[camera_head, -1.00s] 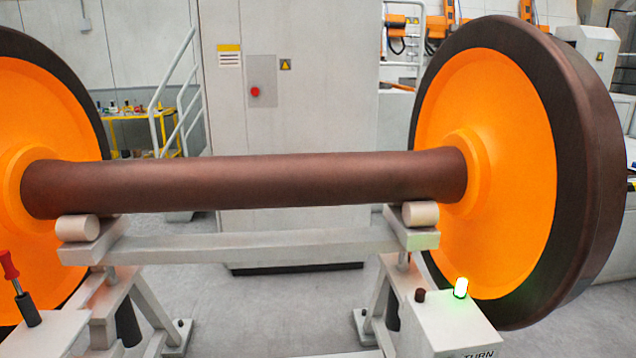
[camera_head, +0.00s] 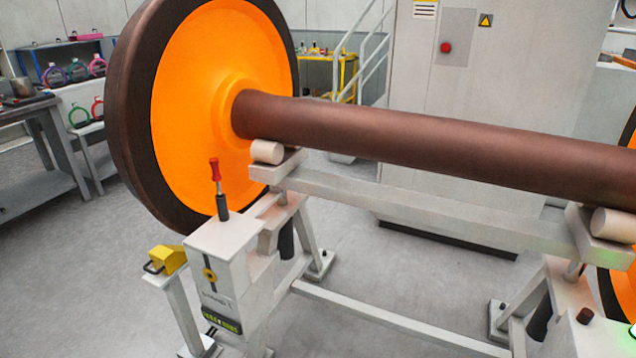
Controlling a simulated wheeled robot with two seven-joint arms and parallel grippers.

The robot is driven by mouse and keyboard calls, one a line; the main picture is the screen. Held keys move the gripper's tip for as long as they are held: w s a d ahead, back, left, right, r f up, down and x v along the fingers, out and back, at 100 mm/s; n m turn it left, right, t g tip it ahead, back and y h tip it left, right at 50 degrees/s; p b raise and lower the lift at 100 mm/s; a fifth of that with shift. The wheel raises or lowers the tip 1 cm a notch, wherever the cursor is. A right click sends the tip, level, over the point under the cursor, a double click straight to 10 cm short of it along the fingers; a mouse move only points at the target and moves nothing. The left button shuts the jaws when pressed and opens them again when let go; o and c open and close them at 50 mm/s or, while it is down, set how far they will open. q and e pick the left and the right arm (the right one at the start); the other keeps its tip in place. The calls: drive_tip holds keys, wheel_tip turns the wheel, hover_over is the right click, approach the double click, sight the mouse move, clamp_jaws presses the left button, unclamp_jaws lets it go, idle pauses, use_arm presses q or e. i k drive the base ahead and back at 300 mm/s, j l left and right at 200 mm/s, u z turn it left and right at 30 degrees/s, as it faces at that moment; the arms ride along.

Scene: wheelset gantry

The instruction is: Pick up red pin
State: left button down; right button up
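The red pin (camera_head: 215,172) stands upright in a dark socket (camera_head: 222,206) on top of a white box (camera_head: 226,240) on the gantry's left side. It has a red top and a thin metal shaft. It stands in front of the orange face of the left wheel (camera_head: 205,100). Neither of my grippers shows in the head view.
A brown axle (camera_head: 420,135) rests on rollers (camera_head: 267,151) of the white gantry frame (camera_head: 400,208). A yellow block with a black handle (camera_head: 167,259) sits on a post left of the box. A grey workbench (camera_head: 40,150) stands at far left. Grey floor (camera_head: 75,270) is clear.

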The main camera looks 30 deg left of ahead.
sight(213, 162)
drive_tip(key=u, duration=1.65)
drive_tip(key=z, duration=1.2)
drive_tip(key=i+j, duration=0.15)
drive_tip(key=i, duration=0.25)
drive_tip(key=i+j, duration=0.2)
drive_tip(key=i, duration=0.2)
